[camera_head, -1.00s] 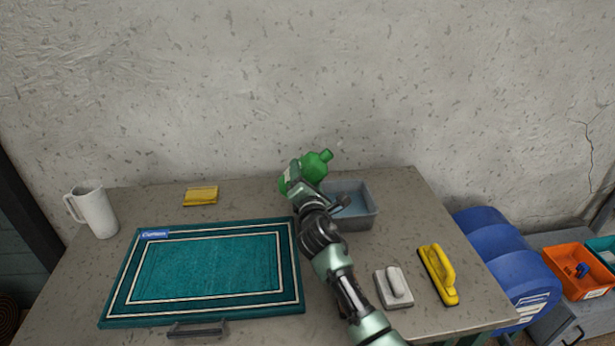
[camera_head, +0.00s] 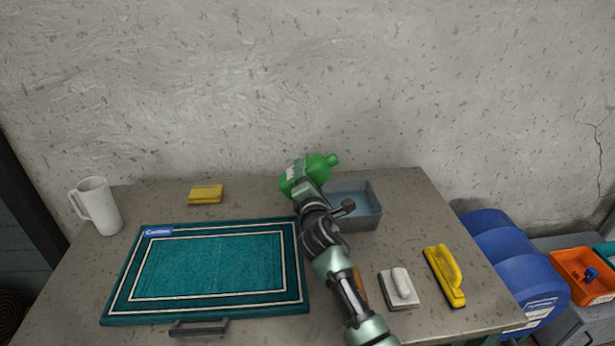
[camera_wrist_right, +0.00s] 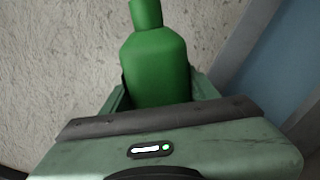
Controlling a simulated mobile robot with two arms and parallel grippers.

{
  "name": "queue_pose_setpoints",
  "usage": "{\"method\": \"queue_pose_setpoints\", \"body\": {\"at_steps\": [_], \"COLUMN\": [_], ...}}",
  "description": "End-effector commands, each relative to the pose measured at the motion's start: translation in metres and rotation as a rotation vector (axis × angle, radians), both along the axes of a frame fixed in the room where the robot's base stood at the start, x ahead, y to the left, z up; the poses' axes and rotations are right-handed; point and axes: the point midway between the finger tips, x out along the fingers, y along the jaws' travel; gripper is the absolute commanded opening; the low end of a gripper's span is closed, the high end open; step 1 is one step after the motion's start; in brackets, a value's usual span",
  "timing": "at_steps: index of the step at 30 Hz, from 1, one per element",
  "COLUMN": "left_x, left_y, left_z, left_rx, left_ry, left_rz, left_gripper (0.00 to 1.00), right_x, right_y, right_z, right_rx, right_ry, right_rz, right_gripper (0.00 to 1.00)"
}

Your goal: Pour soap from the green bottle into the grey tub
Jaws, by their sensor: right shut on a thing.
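The green bottle (camera_head: 312,166) is held above the table near the back, tilted almost on its side with its neck pointing right. My right gripper (camera_head: 305,185) is shut on it. The grey tub (camera_head: 363,217) stands on the table just right of the gripper, and bluish liquid or a blue inner floor shows in it. The bottle's neck is above the tub's back left part. In the right wrist view the green bottle (camera_wrist_right: 155,65) sits between the jaws, and part of the tub (camera_wrist_right: 245,75) seems to show at right. My left gripper is not in view.
A teal rug (camera_head: 210,268) lies at the table's front left, with a dark handle (camera_head: 198,328) at its front edge.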

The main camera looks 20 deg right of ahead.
Motion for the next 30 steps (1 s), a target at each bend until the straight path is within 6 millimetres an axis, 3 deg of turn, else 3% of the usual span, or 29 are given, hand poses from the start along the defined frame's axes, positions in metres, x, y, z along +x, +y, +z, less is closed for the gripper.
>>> {"method": "queue_pose_setpoints", "body": {"at_steps": [5,30], "left_x": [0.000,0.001], "left_y": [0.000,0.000], "left_z": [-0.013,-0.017], "left_rx": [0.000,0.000], "left_ry": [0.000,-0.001], "left_rz": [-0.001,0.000], "left_gripper": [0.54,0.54], "right_x": [0.001,0.001], "right_y": [0.004,0.006], "right_z": [-0.005,-0.008], "right_rx": [0.104,0.202], "right_ry": [-0.032,-0.058], "right_rz": [0.002,0.002], "right_gripper": [0.00,0.00]}}
